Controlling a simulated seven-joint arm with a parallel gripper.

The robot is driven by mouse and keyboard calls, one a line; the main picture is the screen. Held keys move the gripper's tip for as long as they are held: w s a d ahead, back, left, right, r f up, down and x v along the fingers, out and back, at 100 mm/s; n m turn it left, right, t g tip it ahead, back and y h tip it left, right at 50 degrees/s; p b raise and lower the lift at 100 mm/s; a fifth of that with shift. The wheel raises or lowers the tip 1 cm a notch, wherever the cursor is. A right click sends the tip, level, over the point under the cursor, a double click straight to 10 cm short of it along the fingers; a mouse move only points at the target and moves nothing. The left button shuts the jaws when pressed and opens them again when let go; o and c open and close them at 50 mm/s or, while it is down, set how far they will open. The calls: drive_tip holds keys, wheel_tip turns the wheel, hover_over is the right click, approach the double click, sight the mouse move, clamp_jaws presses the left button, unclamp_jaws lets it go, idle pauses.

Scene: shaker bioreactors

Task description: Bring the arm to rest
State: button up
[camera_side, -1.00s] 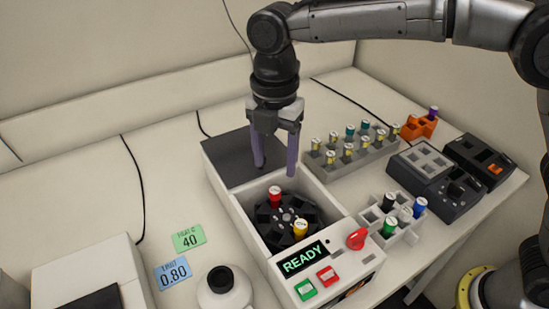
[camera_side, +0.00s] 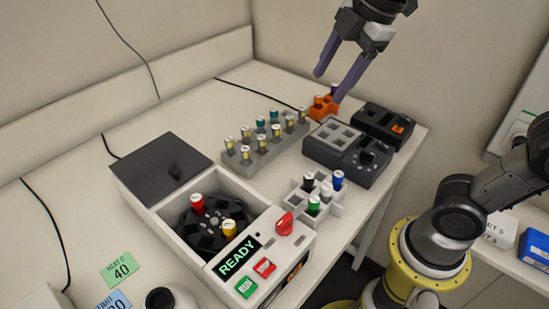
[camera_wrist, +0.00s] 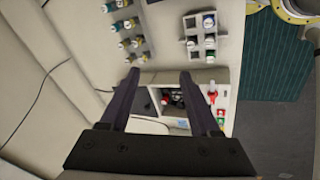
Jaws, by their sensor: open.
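My gripper (camera_side: 342,72) is open and empty. In the side view it is raised at the upper right, its purple-grey fingers pointing down and left. It appears in front of or above the orange holder (camera_side: 323,107) at the back of the bench; the exact gap cannot be told. In the wrist view the two fingers (camera_wrist: 161,88) are spread, with nothing between them but the distant bench. The shaker unit (camera_side: 160,208) stands open, with a red-capped vial (camera_side: 197,203) and a yellow-capped vial (camera_side: 229,229) in its black rotor. Its display (camera_side: 238,257) reads READY.
A grey rack (camera_side: 262,158) with several vials stands behind the shaker. A white rack (camera_side: 298,203) holds green, black, white and blue capped vials. Dark devices (camera_side: 350,150) stand at the bench's right. Bare bench (camera_side: 60,190) lies left of the shaker.

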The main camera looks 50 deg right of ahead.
drive_tip(key=s+d+f+m+t, duration=0.1)
drive_tip(key=s+d+f+m, duration=0.3)
drive_tip(key=s+f+m, duration=0.5)
drive_tip(key=s+m, duration=0.1)
drive_tip(key=m, duration=0.4)
drive_tip(key=shift+s+f+h, duration=0.2)
drive_tip(key=shift+f+h, duration=0.1)
drive_tip(key=shift+f, duration=0.1)
